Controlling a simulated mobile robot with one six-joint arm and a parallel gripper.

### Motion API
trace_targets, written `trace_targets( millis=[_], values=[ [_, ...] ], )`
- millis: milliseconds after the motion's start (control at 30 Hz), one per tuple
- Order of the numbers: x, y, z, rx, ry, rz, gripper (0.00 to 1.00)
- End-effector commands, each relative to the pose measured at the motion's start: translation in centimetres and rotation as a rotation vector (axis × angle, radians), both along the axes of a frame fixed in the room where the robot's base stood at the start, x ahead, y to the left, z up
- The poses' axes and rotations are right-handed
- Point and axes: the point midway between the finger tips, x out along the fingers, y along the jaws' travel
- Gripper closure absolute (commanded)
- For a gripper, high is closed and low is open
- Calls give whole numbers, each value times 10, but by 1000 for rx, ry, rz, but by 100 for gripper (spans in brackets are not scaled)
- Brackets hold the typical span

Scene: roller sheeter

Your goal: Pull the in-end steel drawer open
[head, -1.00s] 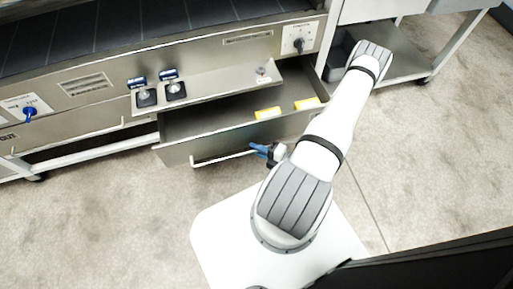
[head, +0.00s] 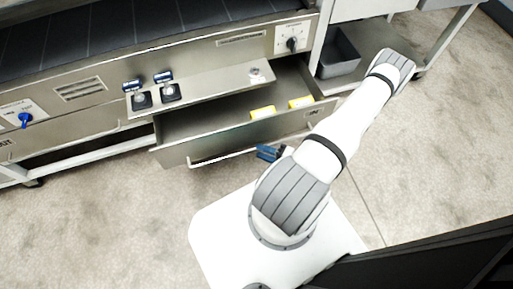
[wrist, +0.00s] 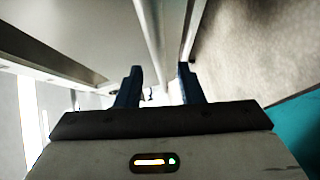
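The in-end steel drawer (head: 228,142) is pulled out from under the steel machine front. Its "IN" label shows at the right end of the drawer front. A pale bar handle (head: 215,159) runs along that front. Two yellow-and-white items (head: 262,112) lie inside the drawer. My gripper (head: 268,152) has blue fingers and is close to the right part of the handle, partly hidden by my arm. In the wrist view, the fingers (wrist: 158,85) are apart, and the handle bar (wrist: 150,40) runs down toward the gap between them. Contact is not clear.
A steel shelf (head: 205,88) with two black-and-silver fittings overhangs the drawer. A grey bin (head: 340,58) stands on a low shelf to the right. A blue knob (head: 25,118) is on the machine's left. The carpet (head: 105,215) before the machine is clear.

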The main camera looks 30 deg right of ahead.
Motion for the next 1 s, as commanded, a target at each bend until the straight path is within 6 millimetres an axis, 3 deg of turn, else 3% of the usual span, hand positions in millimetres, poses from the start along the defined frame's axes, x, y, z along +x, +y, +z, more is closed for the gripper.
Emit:
trace_targets(
  millis=[333, 1000],
  values=[
    [-26, -17, 5, -2, -1, 0, 66],
    [-28, -19, 5, -3, -1, 3, 66]
  ],
)
